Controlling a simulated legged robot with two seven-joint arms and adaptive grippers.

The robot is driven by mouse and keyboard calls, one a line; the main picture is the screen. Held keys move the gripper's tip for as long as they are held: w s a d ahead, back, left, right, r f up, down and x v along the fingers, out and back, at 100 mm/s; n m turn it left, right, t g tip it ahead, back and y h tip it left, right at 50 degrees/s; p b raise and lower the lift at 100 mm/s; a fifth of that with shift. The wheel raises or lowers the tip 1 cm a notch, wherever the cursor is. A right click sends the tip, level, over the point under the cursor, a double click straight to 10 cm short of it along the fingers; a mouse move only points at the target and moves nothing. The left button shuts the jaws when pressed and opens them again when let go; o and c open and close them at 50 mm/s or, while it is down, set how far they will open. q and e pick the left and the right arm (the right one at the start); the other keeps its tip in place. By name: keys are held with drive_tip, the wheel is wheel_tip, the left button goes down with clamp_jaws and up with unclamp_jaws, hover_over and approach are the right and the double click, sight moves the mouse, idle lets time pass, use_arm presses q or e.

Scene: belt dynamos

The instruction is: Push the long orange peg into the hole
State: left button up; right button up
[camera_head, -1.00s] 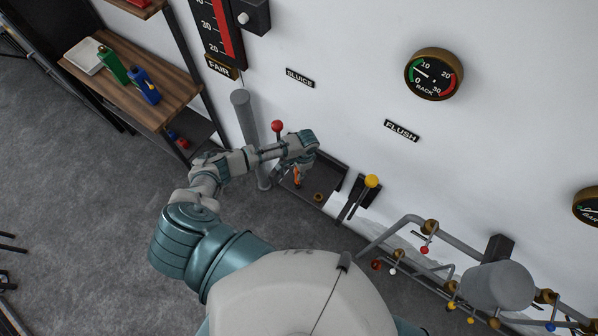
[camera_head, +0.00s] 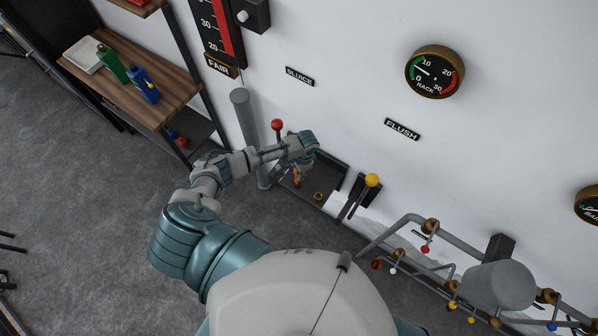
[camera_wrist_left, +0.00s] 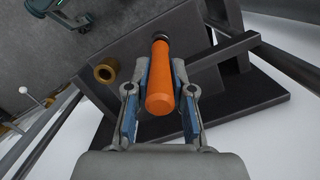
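The long orange peg (camera_wrist_left: 161,80) stands between the fingers of my left gripper (camera_wrist_left: 153,95) in the left wrist view. Its far end meets a dark round spot on the dark panel, where the hole's edge is mostly hidden by the peg. The fingers stand on both sides of the peg; a narrow gap seems to show on the left side, and contact is hard to tell. In the head view my left gripper (camera_head: 298,172) reaches down over the dark tray, with the peg (camera_head: 296,178) a small orange patch below it. My right gripper is not in view.
A brass ring (camera_wrist_left: 106,69) sits on the panel beside the peg. A red-knobbed lever (camera_head: 277,125) and a grey post (camera_head: 248,130) stand close to my left arm. A yellow-knobbed lever (camera_head: 371,181) stands right of the tray (camera_head: 327,168). Pipes with valves lie further right.

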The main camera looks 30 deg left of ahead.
use_arm(q)
drive_tip(key=o, duration=0.4)
drive_tip(key=r, duration=0.4)
drive_tip(key=w+r, duration=0.1)
drive_tip(key=r, duration=0.6)
drive_tip(key=shift+w+d+r, duration=0.3)
drive_tip(key=shift+d+r, duration=0.05)
drive_tip(key=shift+d, duration=0.05)
